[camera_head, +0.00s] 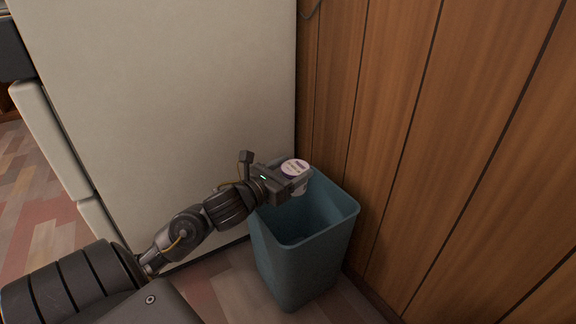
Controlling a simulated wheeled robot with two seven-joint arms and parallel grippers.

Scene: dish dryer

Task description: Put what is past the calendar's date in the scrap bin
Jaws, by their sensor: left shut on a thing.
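The scrap bin (305,262) is a tall teal bin with an open top. It stands on the floor in the corner between a cream cabinet side and a wood-panelled wall. My left gripper (285,182) is over the back left part of the bin's opening. It is shut on a small white tub (296,168) with a purple and white printed lid. The lid faces up, and the print is too small to read. The tub's lower part is partly hidden by the gripper. The visible inside of the bin looks empty. No calendar is in view. My right gripper is not in view.
The cream cabinet side (170,90) rises behind my left arm. The wood-panelled wall (450,150) stands close to the right of the bin. Tiled floor (235,285) shows in front of and left of the bin.

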